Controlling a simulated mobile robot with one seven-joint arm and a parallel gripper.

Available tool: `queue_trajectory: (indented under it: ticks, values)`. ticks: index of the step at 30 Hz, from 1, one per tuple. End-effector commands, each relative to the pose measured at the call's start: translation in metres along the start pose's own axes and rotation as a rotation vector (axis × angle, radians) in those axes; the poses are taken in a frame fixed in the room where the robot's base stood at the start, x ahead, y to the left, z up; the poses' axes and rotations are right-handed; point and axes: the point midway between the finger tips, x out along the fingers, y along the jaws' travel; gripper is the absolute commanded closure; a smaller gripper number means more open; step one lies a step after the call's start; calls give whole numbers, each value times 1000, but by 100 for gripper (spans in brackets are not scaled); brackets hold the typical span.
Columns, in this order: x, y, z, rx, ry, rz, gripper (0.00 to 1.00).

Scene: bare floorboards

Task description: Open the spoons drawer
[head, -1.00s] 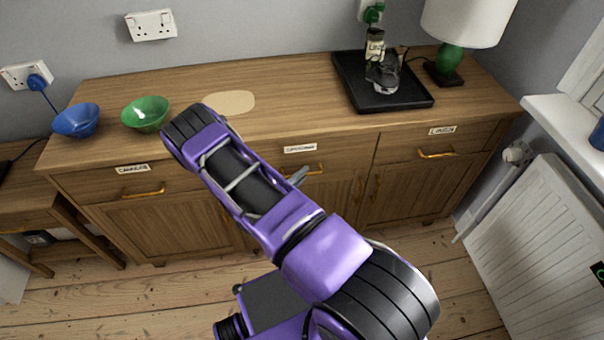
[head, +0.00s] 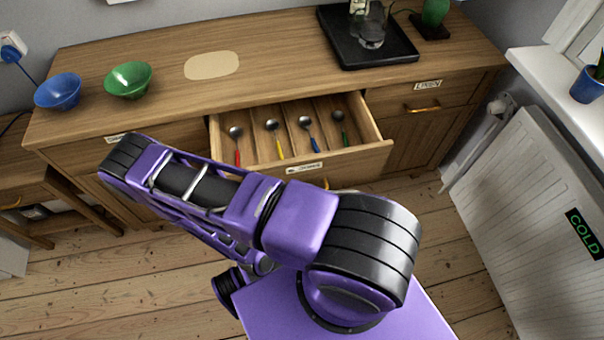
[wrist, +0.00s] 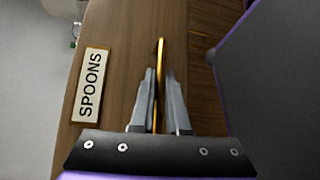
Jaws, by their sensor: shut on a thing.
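The spoons drawer (head: 372,158) is the middle drawer of the wooden sideboard and stands pulled out. Inside it lie several spoons with coloured handles: red (head: 237,146), yellow (head: 275,138), blue (head: 308,133) and green (head: 341,128), split by wooden dividers. In the wrist view the label SPOONS (wrist: 90,86) is on the drawer front beside the brass handle (wrist: 161,55). My gripper (wrist: 160,90) is shut on this handle, one finger on each side of it. In the head view my arm hides the gripper and part of the drawer front.
On the sideboard top (head: 280,88) stand a blue bowl (head: 58,92), a green bowl (head: 128,80), a pale mat (head: 212,65) and a black tray (head: 385,54). The LINEN drawer (head: 450,95) at right is shut. A radiator (head: 535,190) stands at the right.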

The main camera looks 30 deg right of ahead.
Motion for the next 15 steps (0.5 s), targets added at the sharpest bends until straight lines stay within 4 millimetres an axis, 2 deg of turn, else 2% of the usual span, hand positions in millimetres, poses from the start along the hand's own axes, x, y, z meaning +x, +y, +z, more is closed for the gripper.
queue_trajectory:
  ticks: [6,15]
  values:
    - [-16,-4,15,1,1,1,100]
    - [-20,-5,19,2,1,1,100]
